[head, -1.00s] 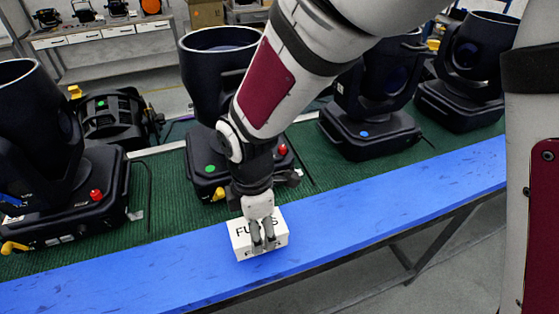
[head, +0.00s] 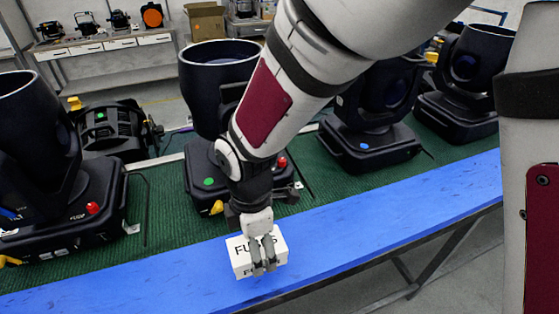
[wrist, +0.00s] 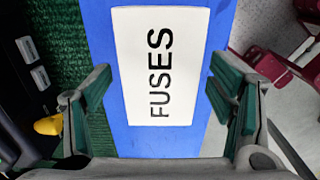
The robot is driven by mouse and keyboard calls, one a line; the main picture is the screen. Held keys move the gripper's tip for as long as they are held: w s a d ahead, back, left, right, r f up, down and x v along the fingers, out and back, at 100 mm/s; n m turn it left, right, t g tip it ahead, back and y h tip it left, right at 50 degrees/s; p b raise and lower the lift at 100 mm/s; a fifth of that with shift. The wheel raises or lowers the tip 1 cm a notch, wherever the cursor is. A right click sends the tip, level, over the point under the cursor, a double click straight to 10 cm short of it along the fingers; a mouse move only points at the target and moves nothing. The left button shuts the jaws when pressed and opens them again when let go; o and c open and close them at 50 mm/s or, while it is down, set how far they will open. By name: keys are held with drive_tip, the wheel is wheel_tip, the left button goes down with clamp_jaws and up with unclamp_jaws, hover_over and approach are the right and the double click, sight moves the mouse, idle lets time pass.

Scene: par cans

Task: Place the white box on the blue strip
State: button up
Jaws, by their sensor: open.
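The white box (head: 243,262), printed FUSES, is on the blue strip (head: 370,220) near its front edge. My gripper (head: 264,268) points down at the box, with its fingers in front of part of it. In the wrist view the box (wrist: 135,80) shows its lettered face, with blue strip (wrist: 160,143) visible on both sides of it. My gripper (wrist: 157,105) is open there, with a green-padded finger on either side of the box and visible gaps between them.
Large dark par cans (head: 215,90) stand on the green surface (head: 165,225) behind the strip. A yellow knob (wrist: 48,125) is left of my gripper in the wrist view. The strip is clear to the right of the box.

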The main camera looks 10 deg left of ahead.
wheel_tip(320, 180, up, 11)
drive_tip(key=b, duration=0.1)
drive_tip(key=w+d+r+m+t, duration=0.1)
drive_tip(key=d+r+m, duration=0.35)
drive_tip(key=d, duration=0.35)
drive_tip(key=w+d+r+m+t, duration=0.1)
drive_tip(key=d+r+m, duration=0.3)
drive_tip(key=d+m, duration=0.3)
drive_tip(key=s+d+r+m+t, duration=0.1)
drive_tip(key=s+d+m, duration=0.2)
drive_tip(key=d+m, duration=0.3)
drive_tip(key=s+d+r+m+t, duration=0.1)
drive_tip(key=s+d+m+t, duration=0.1)
drive_tip(key=s+d+m, duration=0.2)
drive_tip(key=d+m, duration=0.3)
drive_tip(key=d, duration=0.2)
drive_tip(key=shift+s+d+r, duration=0.15)
drive_tip(key=shift+d, duration=0.25)
